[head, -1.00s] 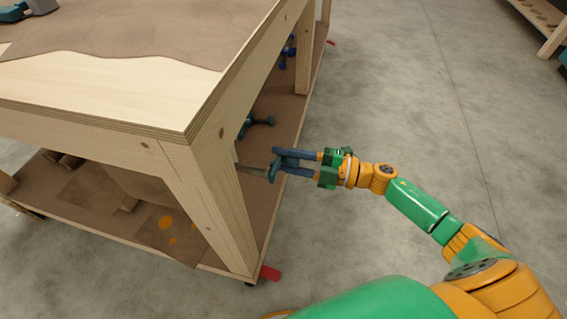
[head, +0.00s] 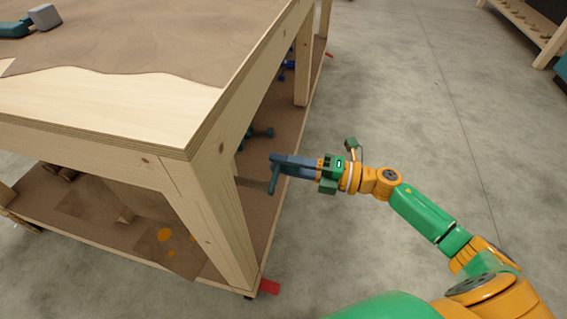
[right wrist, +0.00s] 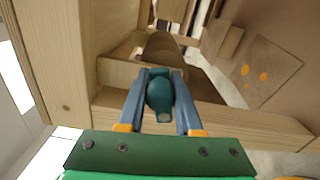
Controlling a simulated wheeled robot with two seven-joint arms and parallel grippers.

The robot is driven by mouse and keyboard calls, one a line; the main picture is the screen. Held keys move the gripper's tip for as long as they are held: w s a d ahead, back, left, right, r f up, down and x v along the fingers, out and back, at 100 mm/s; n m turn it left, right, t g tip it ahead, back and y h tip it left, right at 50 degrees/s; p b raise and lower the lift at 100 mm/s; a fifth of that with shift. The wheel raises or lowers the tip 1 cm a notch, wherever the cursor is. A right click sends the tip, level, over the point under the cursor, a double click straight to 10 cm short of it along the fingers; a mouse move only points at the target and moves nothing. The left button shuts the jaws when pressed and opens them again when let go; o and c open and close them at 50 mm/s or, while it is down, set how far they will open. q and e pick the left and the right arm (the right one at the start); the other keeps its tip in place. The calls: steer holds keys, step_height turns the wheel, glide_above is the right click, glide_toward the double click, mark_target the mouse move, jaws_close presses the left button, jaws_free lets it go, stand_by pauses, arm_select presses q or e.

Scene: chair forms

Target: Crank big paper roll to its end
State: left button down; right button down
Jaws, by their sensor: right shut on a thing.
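The crank has a dark teal handle (head: 272,182) on a metal arm (head: 251,183) that comes out beside the bench's near corner leg. My right gripper (head: 275,162) is at the handle, level and pointing left. In the right wrist view, its two blue-grey fingers stand on either side of the teal handle (right wrist: 160,94), shut on it. The big brown paper roll (right wrist: 163,46) lies under the bench top behind the handle. Its far parts are hidden. My left gripper is not in view.
The wooden bench leg (head: 217,215) stands close left of the crank. The bench's lower shelf (head: 262,205) carries teal and blue tools (head: 262,132). Brown paper (head: 140,55) covers part of the top. The concrete floor to the right is clear.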

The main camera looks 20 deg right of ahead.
stand_by(0.3)
steer(key=c, duration=0.6)
jaws_free()
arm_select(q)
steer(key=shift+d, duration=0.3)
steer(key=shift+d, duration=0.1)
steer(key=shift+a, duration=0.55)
arm_select(e)
steer(key=v, duration=0.7)
steer(key=shift+s, duration=0.1)
